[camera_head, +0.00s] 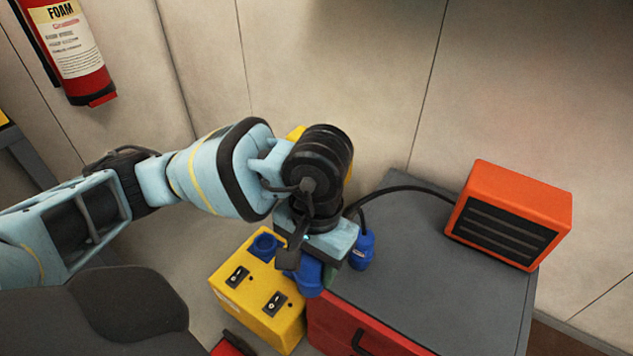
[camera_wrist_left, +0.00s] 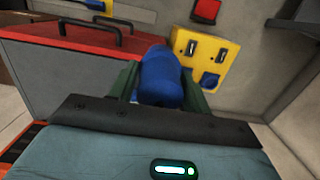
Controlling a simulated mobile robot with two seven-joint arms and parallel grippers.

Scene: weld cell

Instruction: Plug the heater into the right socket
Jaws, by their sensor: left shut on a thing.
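The yellow socket box (camera_head: 240,296) stands beside the cabinet. Its left socket (camera_head: 265,246) is blue and uncovered; it also shows in the left wrist view (camera_wrist_left: 210,81). The right socket is largely hidden by my gripper and the plug. My left gripper (camera_head: 318,273) is shut on a blue plug (camera_head: 308,277), just over the box's right edge. In the left wrist view the plug (camera_wrist_left: 160,78) sits between the two green fingers. I cannot tell whether it touches the socket. The orange heater (camera_head: 515,212) stands on the cabinet; its black cable runs behind my gripper.
A blue piece (camera_head: 362,250) stands on the cabinet edge beside my gripper. The grey cabinet top (camera_head: 430,275) is otherwise mostly clear in front of the heater. Two black switches are on the box. A red extinguisher (camera_head: 75,60) hangs on the wall at upper left.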

